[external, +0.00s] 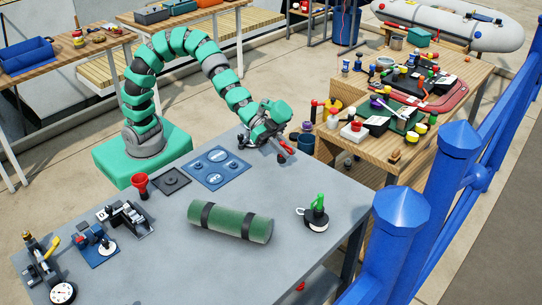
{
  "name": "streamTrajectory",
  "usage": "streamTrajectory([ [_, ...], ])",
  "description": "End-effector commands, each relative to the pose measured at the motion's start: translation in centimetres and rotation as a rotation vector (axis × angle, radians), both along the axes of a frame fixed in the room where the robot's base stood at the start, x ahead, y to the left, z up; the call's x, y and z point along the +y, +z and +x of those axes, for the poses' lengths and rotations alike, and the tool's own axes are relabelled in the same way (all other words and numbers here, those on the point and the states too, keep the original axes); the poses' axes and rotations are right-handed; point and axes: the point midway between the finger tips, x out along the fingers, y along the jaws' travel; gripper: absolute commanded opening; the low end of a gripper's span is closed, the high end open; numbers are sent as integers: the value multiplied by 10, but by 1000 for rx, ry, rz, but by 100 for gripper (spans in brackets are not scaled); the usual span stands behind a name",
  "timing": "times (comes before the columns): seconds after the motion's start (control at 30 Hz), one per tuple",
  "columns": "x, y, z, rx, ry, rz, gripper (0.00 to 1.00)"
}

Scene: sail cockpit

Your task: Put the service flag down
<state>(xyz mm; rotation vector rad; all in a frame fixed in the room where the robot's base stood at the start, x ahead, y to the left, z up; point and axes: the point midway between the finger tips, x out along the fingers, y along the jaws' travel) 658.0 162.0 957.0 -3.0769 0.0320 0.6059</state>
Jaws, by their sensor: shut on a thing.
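My gripper (280,145) is at the far right edge of the grey table (150,263). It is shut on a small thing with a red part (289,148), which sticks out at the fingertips. This looks like the service flag, but it is too small and too covered by the gripper to be sure of its shape. I cannot tell whether it touches the table.
A blue panel (217,169) and a dark square tray (171,181) lie left of my gripper. A crowded wooden bench (395,163) is right.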

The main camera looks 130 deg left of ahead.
Motion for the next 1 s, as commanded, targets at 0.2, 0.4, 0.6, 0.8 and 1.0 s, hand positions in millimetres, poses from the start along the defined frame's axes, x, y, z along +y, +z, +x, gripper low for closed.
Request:
streamTrajectory([
  [0.2, 7, -2, 15, 2, 21, -2, 0],
  [0.4, 14, -5, 44, 3, 19, -2, 0],
  [0.6, 21, -8, 72, 3, 20, 1, 0],
  [0.8, 29, -10, 98, 1, 22, 1, 0],
  [1.0, 35, -13, 123, 3, 22, 2, 0],
])
